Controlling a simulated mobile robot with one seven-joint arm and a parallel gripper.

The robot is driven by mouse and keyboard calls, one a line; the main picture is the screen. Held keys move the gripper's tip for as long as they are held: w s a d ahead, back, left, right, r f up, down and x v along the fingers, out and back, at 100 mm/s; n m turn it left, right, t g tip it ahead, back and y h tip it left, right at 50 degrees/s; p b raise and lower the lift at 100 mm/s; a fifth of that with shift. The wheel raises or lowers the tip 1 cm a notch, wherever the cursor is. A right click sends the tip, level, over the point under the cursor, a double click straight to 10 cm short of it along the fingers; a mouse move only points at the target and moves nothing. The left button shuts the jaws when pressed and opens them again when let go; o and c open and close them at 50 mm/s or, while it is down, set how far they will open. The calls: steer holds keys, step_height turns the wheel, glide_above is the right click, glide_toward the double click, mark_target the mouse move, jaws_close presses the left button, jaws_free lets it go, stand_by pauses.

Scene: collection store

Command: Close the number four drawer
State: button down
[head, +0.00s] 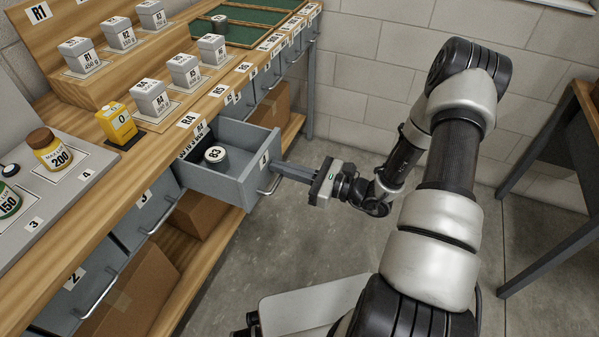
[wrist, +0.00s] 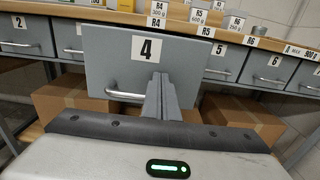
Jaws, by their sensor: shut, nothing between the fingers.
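The number four drawer (head: 222,180) is a grey drawer pulled out from under the wooden bench. Its front with the label 4 fills the middle of the wrist view (wrist: 110,65). Inside it a dark round weight marked 83 (head: 215,154) shows in the head view. My gripper (head: 283,170) is shut and empty. Its fingertips are at the drawer front, right of the label and by the handle (head: 270,186); they look touching or very close, but I cannot tell which. In the wrist view the fingers (wrist: 158,85) cover part of the front's right side.
Drawers 2 (head: 75,283) and 5 (wrist: 218,60) on either side look shut. Grey boxes (head: 150,97), a yellow can (head: 116,121) and a jar (head: 43,148) stand on the bench. Cardboard boxes (head: 133,295) sit below. A table (head: 560,150) stands at right; open floor lies between.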

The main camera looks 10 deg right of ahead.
mark_target(216, 147)
steer(key=x, duration=1.9)
steer(key=shift+a+f+b, duration=0.1)
steer(key=shift+a+b, duration=0.1)
steer(key=shift+b, duration=0.15)
steer(key=shift+w+a, duration=0.4)
steer(key=shift+r, duration=0.2)
steer(key=shift+w+a+r, duration=0.1)
